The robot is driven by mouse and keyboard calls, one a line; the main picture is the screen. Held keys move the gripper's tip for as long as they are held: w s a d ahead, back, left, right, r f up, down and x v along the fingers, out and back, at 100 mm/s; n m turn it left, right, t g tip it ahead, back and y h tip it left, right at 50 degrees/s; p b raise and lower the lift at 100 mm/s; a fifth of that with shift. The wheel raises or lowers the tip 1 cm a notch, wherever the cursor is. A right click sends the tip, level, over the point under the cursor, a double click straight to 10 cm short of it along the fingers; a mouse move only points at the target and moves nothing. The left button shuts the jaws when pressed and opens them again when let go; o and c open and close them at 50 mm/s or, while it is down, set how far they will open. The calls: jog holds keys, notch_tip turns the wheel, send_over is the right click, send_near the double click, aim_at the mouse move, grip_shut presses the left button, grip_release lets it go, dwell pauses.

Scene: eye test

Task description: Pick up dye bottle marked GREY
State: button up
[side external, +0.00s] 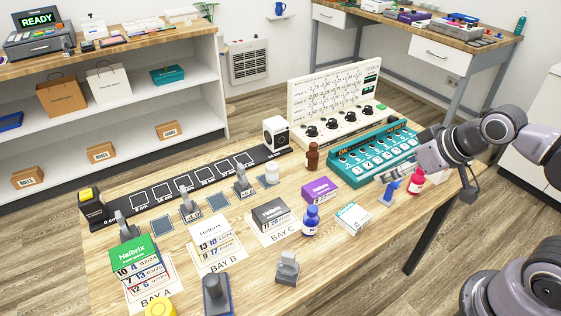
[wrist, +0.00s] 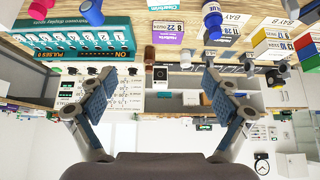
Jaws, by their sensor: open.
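I cannot read GREY on any bottle. In the side external view a brown bottle (side external: 312,157) stands left of the teal panel, a white bottle (side external: 272,173) stands further left, a blue bottle (side external: 311,221) stands nearer the front, and a red bottle (side external: 416,183) stands at the right. The wrist view, upside down, shows the brown bottle (wrist: 149,54), the blue bottle (wrist: 212,18) and part of the red one (wrist: 36,9). My gripper (side external: 392,174) is at the table's right side, beside the red bottle; its fingers (wrist: 160,85) are apart and empty in the wrist view.
The teal button panel (side external: 373,153) lies close to my gripper, with a white dial board (side external: 339,106) behind it. A blue upright object (side external: 391,189) stands beside the red bottle. Boxes and cards in bays fill the front left of the table (side external: 248,285).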

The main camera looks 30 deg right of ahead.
jog(key=shift+c, duration=0.4)
jog(key=w+d+r+m+g+h, duration=0.25)
jog(key=w+d+m, duration=0.4)
jog(key=d, duration=0.65)
jog(key=w+d+f+m+g+h, duration=0.1)
jog(key=d+f+m, duration=0.25)
jog(key=d, duration=0.65)
jog(key=w+d+f+m+g+h, duration=0.15)
jog(key=d+m, duration=0.25)
jog(key=d, duration=0.6)
jog(key=s+d+f+m+g, duration=0.1)
jog(key=d+f, duration=0.3)
jog(key=d, duration=0.1)
jog(key=s+d+f+m+g, duration=0.1)
jog(key=s+d+f+m, duration=0.1)
jog(key=d+f, duration=0.2)
jog(key=s+d+f+m, duration=0.2)
jog(key=d+f, duration=0.2)
jog(key=d, duration=0.3)
jog(key=shift+s+f+g, duration=0.15)
jog(key=shift+f+g, duration=0.1)
jog(key=shift+g, duration=0.15)
jog(key=shift+y, duration=0.3)
jog(key=shift+x, duration=3.05)
grip_shut()
